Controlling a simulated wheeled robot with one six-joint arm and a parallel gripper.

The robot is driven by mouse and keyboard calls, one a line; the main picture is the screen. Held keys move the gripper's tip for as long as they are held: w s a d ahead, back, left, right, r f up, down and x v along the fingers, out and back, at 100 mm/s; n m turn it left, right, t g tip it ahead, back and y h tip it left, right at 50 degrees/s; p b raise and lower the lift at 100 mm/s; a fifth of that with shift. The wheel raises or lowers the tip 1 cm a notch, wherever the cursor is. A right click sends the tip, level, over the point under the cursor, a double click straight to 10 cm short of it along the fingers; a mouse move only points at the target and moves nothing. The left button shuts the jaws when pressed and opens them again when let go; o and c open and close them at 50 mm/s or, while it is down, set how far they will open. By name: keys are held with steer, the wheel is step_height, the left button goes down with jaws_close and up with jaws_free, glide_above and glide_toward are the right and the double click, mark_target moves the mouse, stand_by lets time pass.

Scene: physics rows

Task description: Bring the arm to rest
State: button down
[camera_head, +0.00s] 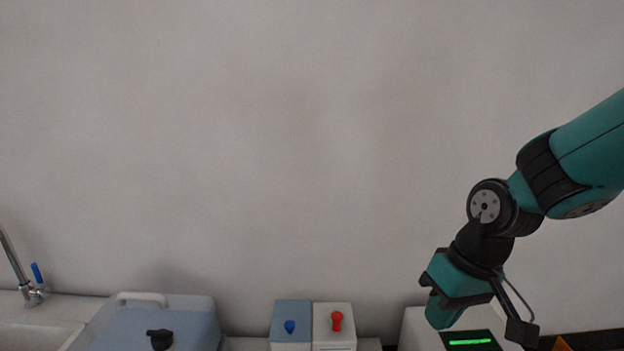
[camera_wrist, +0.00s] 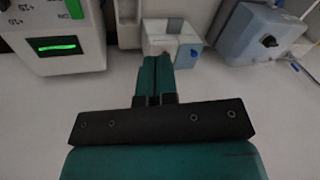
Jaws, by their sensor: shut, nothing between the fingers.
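My arm, teal with black joints, reaches in from the right edge in the head view and angles down to the lower right. My gripper (camera_head: 443,313) hangs at its end, in front of the white device with a green display (camera_head: 470,341). In the wrist view my gripper (camera_wrist: 155,68) has its two teal fingers together, with nothing between them. The fingers point toward a small box with a blue knob (camera_wrist: 190,50), and no contact shows.
A blue-grey box with a black knob (camera_head: 185,315) stands left, beside a sink (camera_head: 35,334) with a tap (camera_head: 30,292). A blue-knobbed box (camera_head: 290,312) and red-knobbed box (camera_head: 335,340) stand mid-bottom. The wall above is bare. An orange thing (camera_head: 561,344) shows lower right.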

steer(key=s+a+r+n+y, duration=0.1)
steer(key=s+a+r+n, duration=0.1)
steer(key=s+r, duration=0.35)
steer(key=s+a+r+n, duration=0.1)
steer(key=s+a+r, duration=0.1)
steer(key=s, duration=0.7)
step_height(320, 180, up, 35)
steer(key=p, duration=3.4)
steer(key=shift+p, duration=0.3)
steer(key=shift+f, duration=0.1)
steer(key=shift+n, duration=0.3)
